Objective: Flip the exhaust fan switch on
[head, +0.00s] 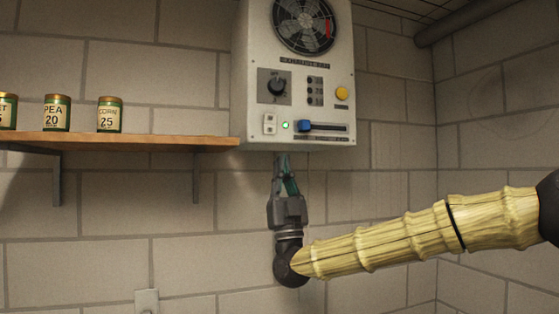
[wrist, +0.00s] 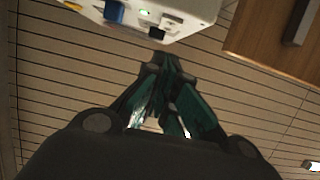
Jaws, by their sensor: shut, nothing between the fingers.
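A white control box (head: 296,100) hangs on the wall with a round fan (head: 304,22) at its top. A small white rocker switch (head: 269,123) sits at its lower left, beside a lit green lamp (head: 285,125). Its label is too small to read, and I cannot tell its position. My gripper (head: 283,158) is shut and empty, pointing up just below the box's bottom edge, slightly right of the switch. In the wrist view the shut fingers (wrist: 158,65) point toward the box's lower edge, where the switch (wrist: 171,22) and lamp (wrist: 144,12) show.
The box also carries a dark knob (head: 277,86), a yellow button (head: 342,93) and a blue slider (head: 304,126). A wooden shelf (head: 150,141) with seed cans (head: 57,113) ends close to the box's left side. The wall below the box is mostly clear.

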